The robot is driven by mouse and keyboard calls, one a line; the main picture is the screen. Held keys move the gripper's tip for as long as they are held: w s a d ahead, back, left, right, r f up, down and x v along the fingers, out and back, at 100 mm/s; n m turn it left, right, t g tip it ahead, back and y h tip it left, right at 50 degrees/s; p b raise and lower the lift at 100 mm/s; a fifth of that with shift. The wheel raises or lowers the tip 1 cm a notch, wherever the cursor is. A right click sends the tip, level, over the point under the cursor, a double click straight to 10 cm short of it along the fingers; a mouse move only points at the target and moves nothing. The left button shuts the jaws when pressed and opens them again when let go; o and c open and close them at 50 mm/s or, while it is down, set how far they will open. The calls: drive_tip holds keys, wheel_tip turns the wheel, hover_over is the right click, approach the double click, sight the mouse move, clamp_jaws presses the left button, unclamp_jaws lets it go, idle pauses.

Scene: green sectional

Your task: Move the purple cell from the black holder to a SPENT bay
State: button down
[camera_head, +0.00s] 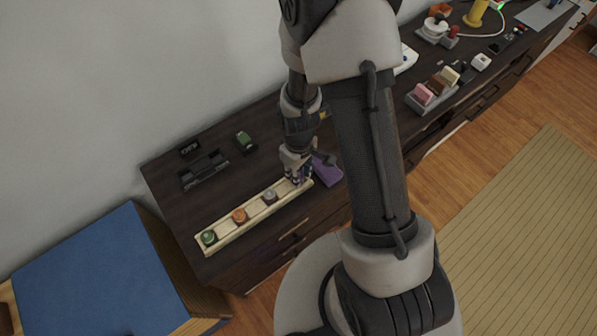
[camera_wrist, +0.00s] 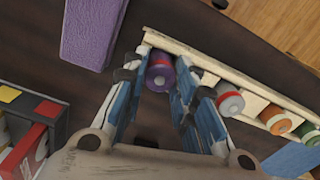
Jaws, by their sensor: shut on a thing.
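My gripper (camera_head: 298,178) is at the right end of a long cream rack (camera_head: 225,241). In the wrist view its blue-lined fingers (camera_wrist: 165,90) are shut on the purple cell (camera_wrist: 160,72), which has a red ring. The cell is at the end of the rack (camera_wrist: 195,57); I cannot tell whether it is fully seated. Grey (camera_head: 270,196), orange (camera_head: 239,215) and green (camera_head: 208,237) cells stand along the rack, the grey one nearest my gripper. The black holder (camera_head: 204,171) lies behind the rack and looks empty. No bay lettering is readable.
A purple block (camera_head: 328,170) lies right beside my gripper. A small green-topped item (camera_head: 245,141) stands behind the rack. A red and black box with yellow patches (camera_wrist: 38,128) is at the wrist view's lower left. My arm hides the middle of the dark cabinet top.

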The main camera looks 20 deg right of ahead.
drive_tip(key=shift+f, duration=0.2)
drive_tip(key=c, duration=1.3)
unclamp_jaws()
drive_tip(key=shift+r, duration=0.1)
